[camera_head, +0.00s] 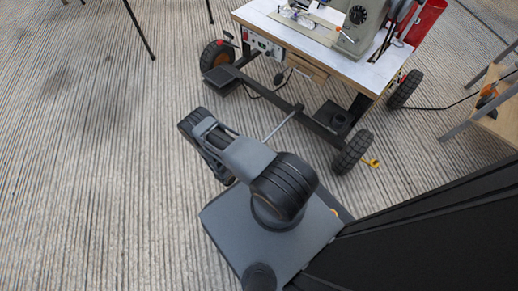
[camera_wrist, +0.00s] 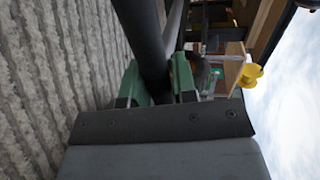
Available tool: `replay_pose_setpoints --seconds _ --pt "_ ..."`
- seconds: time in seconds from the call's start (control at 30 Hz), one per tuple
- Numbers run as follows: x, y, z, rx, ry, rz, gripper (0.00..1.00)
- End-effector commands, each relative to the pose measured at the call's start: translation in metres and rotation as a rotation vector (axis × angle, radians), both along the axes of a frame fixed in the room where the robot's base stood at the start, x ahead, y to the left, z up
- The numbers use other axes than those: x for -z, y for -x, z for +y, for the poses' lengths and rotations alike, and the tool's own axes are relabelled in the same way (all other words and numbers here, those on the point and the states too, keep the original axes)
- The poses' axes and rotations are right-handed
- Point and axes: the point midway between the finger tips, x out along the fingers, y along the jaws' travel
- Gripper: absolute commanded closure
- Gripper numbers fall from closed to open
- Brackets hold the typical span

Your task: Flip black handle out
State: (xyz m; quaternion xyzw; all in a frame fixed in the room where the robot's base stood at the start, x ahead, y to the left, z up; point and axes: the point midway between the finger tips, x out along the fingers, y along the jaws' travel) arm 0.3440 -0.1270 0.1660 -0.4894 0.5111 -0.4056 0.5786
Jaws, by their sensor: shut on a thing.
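The black handle (camera_wrist: 143,35) is a dark round bar running down from the top edge of the wrist view. My gripper (camera_wrist: 160,84) has green fingers, one on each side of this bar, and is shut on it. The bar's lower end is hidden between the fingers and the dark gripper plate. In the head view, my arm covers the gripper. A thin grey rod (camera_head: 281,122) shows between my arm and the lower frame of a wheeled table; I cannot tell if it is the same bar.
A wheeled table (camera_head: 300,50) with a sewing machine (camera_head: 358,22) stands at the top, its black wheel (camera_head: 353,152) near my arm. A wooden stand (camera_head: 497,110) is at the right. A yellow part (camera_wrist: 249,75) shows in the wrist view. Carpet at left (camera_head: 90,190) is clear.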

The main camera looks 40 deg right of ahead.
Motion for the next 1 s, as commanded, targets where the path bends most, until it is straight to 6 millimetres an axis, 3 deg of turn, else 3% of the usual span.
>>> replay_pose_setpoints --seconds 0.47,0.5,0.73,1.0 --pt "0.0006 -0.0029 0.0093 -0.011 -0.006 -0.004 1.0" --pt "0.0005 -0.0028 0.0092 -0.011 -0.006 -0.004 0.72" --pt "0.0002 -0.0008 0.0059 -0.001 -0.002 -0.003 0.5" --pt "-0.0005 -0.0001 0.0065 0.0 -0.001 -0.002 0.49"
